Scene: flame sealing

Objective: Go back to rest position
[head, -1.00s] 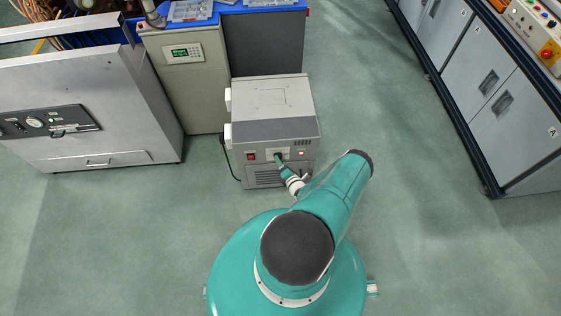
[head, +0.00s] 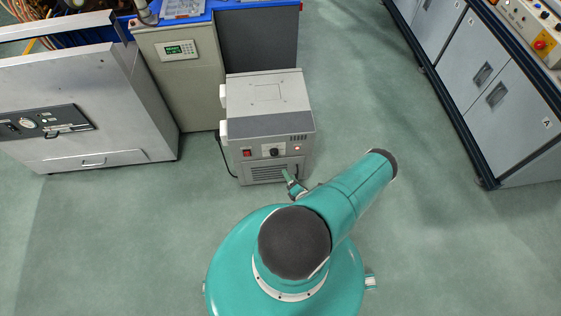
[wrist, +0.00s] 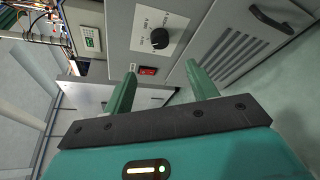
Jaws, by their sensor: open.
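My gripper (wrist: 160,85) is open and empty in the wrist view, its two green fingers apart. In the head view my gripper (head: 288,177) is small, just in front of the lower front of a grey box-shaped machine (head: 267,92). The machine's front panel carries a black knob (head: 274,152) and a red switch (head: 247,153). In the wrist view the black knob (wrist: 159,38) and red switch (wrist: 148,71) lie beyond the fingers, apart from them. My arm is folded over my round body, and its elbow points up and right.
A large silver cabinet (head: 75,100) stands at the left. A beige cabinet with a keypad (head: 180,50) is behind the machine. Grey cabinets (head: 505,95) line the right side. The green floor (head: 440,240) is clear at right and around my body.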

